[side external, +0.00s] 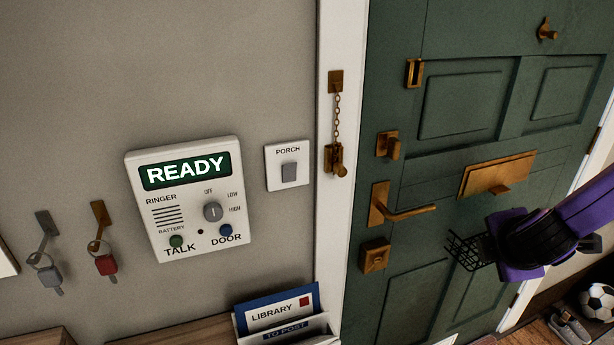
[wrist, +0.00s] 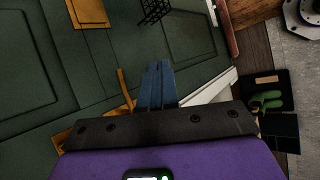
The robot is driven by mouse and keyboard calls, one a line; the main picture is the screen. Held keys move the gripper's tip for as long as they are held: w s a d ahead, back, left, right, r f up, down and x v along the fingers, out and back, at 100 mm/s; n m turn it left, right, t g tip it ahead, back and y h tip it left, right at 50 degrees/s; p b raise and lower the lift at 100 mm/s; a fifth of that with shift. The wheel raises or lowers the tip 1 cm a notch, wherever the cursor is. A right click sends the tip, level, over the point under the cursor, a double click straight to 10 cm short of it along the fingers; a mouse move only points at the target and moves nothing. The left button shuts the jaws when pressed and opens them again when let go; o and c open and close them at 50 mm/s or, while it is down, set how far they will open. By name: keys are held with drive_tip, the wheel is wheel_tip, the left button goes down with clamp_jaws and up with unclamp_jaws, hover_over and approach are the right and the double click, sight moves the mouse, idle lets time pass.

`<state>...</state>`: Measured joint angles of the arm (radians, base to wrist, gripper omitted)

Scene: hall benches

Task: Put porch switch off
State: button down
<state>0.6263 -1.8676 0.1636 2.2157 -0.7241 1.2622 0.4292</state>
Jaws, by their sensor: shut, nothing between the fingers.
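The porch switch (side external: 287,165) is a white wall plate marked PORCH with a grey rocker (side external: 289,173), left of the door frame in the side view. I cannot tell which way the rocker is set. The switch is not in the wrist view. My gripper (wrist: 157,80) is shut and empty, its blue fingers together in the wrist view. In the side view its purple and black end (side external: 520,245) is in front of the green door, well to the right of the switch and lower. Its fingertips are not clear there.
An intercom panel (side external: 188,195) reading READY is left of the switch. A door chain (side external: 337,125), a brass lever handle (side external: 405,210) and a letter plate (side external: 497,174) stick out. A dark mesh piece (side external: 466,251) is beside my gripper. A letter holder (side external: 285,335) is below.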

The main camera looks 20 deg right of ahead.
sight(294, 164)
drive_tip(key=w+a+r+n+t, duration=0.25)
drive_tip(key=w+a+t, duration=0.6)
drive_tip(key=a, duration=0.45)
drive_tip(key=s+a+r+n+t+y, duration=0.1)
drive_tip(key=a+t+y, duration=0.5)
drive_tip(key=a, duration=0.8)
drive_tip(key=shift+s+r+t, duration=0.15)
drive_tip(key=shift+s+t, duration=0.2)
drive_tip(key=shift+n, duration=0.25)
drive_tip(key=x, duration=1.4)
drive_tip(key=shift+w, duration=0.1)
